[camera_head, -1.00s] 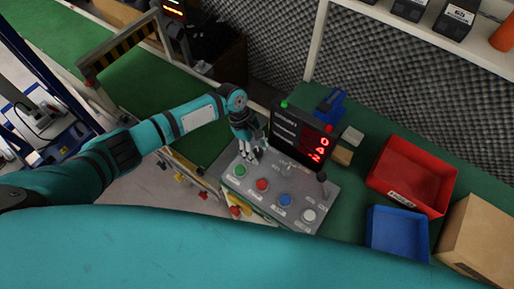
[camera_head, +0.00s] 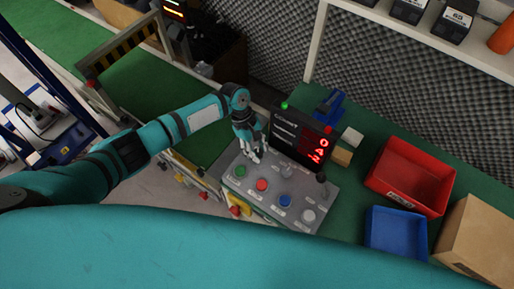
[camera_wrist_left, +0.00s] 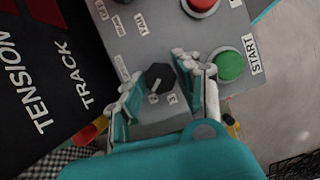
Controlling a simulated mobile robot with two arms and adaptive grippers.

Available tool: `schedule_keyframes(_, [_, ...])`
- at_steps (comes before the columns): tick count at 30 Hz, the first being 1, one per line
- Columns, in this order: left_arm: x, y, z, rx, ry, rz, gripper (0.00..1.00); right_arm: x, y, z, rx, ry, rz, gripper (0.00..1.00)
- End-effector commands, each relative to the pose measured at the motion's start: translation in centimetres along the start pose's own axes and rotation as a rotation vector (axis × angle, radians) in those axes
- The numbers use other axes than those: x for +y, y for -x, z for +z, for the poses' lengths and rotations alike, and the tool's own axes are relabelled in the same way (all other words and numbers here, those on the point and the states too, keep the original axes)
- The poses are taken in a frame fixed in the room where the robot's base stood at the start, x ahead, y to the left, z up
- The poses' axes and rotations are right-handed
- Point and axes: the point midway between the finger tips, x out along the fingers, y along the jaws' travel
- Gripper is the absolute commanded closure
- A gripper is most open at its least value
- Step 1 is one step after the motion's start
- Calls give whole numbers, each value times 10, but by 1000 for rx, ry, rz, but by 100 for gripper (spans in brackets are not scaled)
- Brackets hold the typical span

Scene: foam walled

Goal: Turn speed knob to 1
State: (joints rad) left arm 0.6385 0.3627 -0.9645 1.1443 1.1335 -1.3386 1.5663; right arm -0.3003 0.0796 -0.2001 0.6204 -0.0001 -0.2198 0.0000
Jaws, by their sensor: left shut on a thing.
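The grey control panel (camera_head: 272,212) stands on the green bench. The speed knob (camera_wrist_left: 160,76) is a black knob with a light pointer mark, which slants toward the lower left in the left wrist view. My left gripper (camera_head: 253,157) reaches down to the panel's far left corner. In the left wrist view its fingers (camera_wrist_left: 166,92) are on either side of the knob, shut on it. The gripper hides the knob in the head view, and the scale numbers around it are too small or covered to read. My right gripper is not in view.
A green button (camera_head: 240,171), red button (camera_head: 262,185), blue button (camera_head: 285,201) and white button (camera_head: 308,215) line the panel's near side. A black lever (camera_head: 321,178) stands at right. The black display (camera_head: 298,138) rises behind. A red bin (camera_head: 408,178) and blue bin (camera_head: 396,233) lie right.

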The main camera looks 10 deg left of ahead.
Motion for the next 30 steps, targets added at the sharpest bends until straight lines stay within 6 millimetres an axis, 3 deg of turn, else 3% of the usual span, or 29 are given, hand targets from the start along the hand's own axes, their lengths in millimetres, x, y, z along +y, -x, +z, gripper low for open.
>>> schedule_keyframes(18, [2,-1,2,-4,-457,-191,100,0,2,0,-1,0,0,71])
schedule_keyframes(30, [2,-1,1,-2,-607,-252,100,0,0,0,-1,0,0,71])
